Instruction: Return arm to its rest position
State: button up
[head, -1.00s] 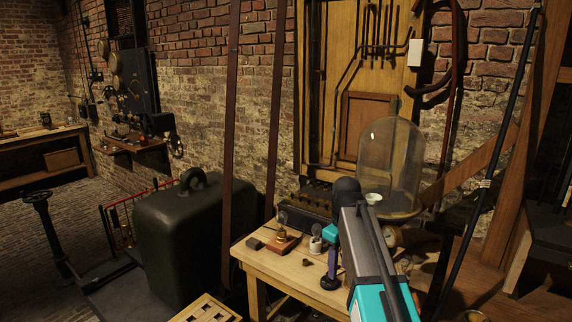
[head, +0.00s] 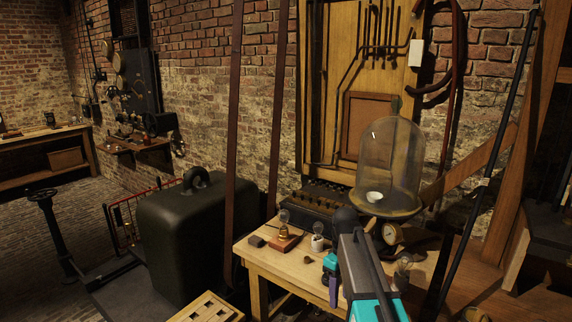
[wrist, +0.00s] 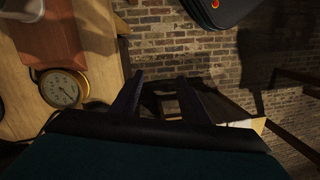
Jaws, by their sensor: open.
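My arm (head: 368,270) reaches up from the bottom of the head view, bent over the front of the wooden table (head: 262,258). My gripper (head: 333,292) points down at the table's front edge. In the wrist view its two dark fingers (wrist: 159,80) stand apart with nothing between them.
The dial also shows in the wrist view (wrist: 61,89). A large dark case (head: 180,235) stands left.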

jog(key=s+f+g, duration=0.1)
jog(key=s+f, duration=0.3)
jog(key=f, duration=0.3)
jog(key=s+f+g, duration=0.1)
jog(key=s+f, duration=0.3)
jog(key=f, duration=0.3)
jog(key=s+f+m+g, duration=0.2)
jog(key=s+f+m, duration=0.6)
jog(key=s+f, duration=2)
jog(key=shift+s+d, duration=0.15)
jog(key=shift+s, duration=1.6)
